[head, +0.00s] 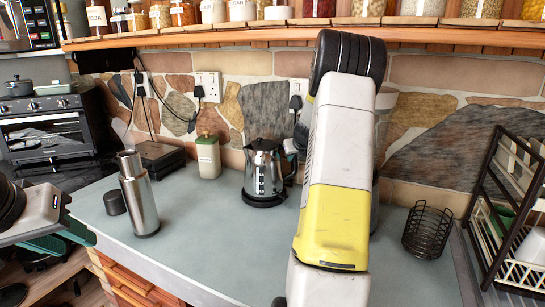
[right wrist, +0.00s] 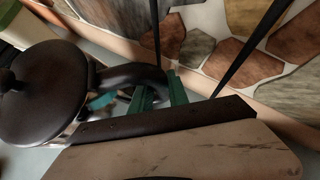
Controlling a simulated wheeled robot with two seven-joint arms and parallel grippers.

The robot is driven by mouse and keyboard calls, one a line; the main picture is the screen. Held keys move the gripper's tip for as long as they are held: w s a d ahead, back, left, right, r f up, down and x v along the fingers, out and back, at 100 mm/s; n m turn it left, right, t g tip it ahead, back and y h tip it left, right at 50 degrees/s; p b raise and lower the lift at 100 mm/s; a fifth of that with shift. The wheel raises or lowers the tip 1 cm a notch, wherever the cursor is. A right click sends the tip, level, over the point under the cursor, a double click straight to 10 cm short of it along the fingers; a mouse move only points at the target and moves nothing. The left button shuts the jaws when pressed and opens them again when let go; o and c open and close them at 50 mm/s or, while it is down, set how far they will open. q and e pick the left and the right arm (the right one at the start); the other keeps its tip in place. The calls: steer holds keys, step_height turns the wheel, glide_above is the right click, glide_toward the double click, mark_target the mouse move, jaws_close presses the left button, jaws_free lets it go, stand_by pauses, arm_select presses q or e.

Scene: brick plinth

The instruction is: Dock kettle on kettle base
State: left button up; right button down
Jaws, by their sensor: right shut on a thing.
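The kettle (head: 263,165), shiny steel with a black lid and handle, stands upright at the back middle of the counter. A dark round base (head: 263,201) shows directly under it; I cannot tell whether the kettle is fully seated. In the right wrist view the kettle's dark lid (right wrist: 42,80) fills the left side. My right gripper (right wrist: 158,92) has its green fingers on either side of the black kettle handle (right wrist: 130,75), shut on it. My right arm hides part of this in the head view. My left gripper (head: 62,234) is at the left edge, away from the kettle; its jaw opening is unclear.
A steel flask (head: 138,195) and a dark cup (head: 115,202) stand left on the grey counter (head: 205,240). A cream canister (head: 208,157) is left of the kettle. A black wire holder (head: 428,232) and dish rack (head: 500,215) stand right. A jar shelf (head: 420,34) overhangs the back.

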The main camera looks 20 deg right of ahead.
steer(key=shift+f, duration=0.25)
steer(key=c, duration=1.5)
jaws_free()
steer(key=shift+c, duration=0.2)
steer(key=shift+f, duration=0.25)
steer(key=v, duration=1.1)
